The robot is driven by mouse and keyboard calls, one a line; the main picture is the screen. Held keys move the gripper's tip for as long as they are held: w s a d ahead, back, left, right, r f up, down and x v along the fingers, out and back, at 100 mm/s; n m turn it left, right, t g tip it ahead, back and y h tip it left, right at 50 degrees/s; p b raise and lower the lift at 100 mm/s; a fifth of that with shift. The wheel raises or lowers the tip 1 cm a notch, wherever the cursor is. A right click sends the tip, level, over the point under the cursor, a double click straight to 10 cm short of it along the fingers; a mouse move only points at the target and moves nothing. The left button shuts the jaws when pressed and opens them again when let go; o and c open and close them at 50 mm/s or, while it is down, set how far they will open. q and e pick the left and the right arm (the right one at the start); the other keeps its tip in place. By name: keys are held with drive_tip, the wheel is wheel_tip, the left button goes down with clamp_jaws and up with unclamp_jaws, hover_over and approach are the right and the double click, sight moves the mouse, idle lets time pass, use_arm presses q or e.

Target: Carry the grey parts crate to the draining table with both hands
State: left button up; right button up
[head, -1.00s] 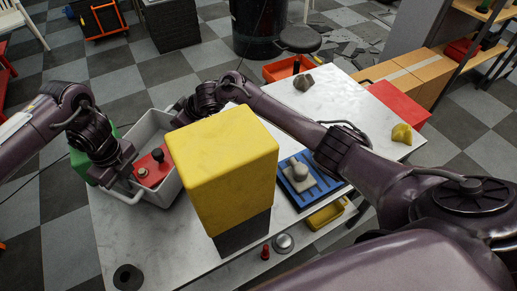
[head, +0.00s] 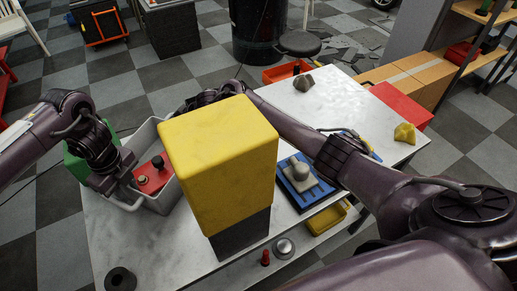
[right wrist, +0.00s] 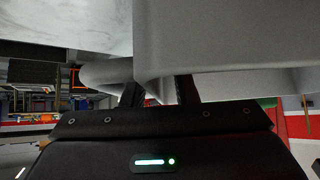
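The grey parts crate (head: 166,196) is on the left of the white-topped table in the head view, partly hidden behind a tall yellow-and-black block. It holds a red piece (head: 153,177) with a dark knob. My left gripper (head: 115,191) is at the crate's near-left handle, its fingers closed around it as far as I can see. My right gripper is behind the yellow block in the head view. In the right wrist view its two dark fingers (right wrist: 158,90) meet the crate's pale grey handle and wall (right wrist: 225,88); their tips are hidden.
The yellow-topped block (head: 218,165) stands beside the crate. The white tabletop (head: 130,240) also carries a blue slatted tray (head: 325,190), a dark ring (head: 120,279), a dark lump (head: 303,83) and a yellow lump (head: 404,133). A green box (head: 78,155) is behind my left arm.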

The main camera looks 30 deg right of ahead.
use_arm(q)
drive_tip(key=shift+w, duration=0.1)
use_arm(e)
drive_tip(key=shift+w, duration=0.1)
use_arm(q)
drive_tip(key=shift+w+r, duration=0.1)
drive_tip(key=shift+r, duration=0.25)
use_arm(e)
drive_tip(key=shift+f, duration=0.1)
use_arm(q)
wheel_tip(320, 180, up, 11)
drive_tip(key=shift+r, duration=0.15)
use_arm(e)
drive_tip(key=v, duration=1.2)
drive_tip(key=shift+d, duration=0.1)
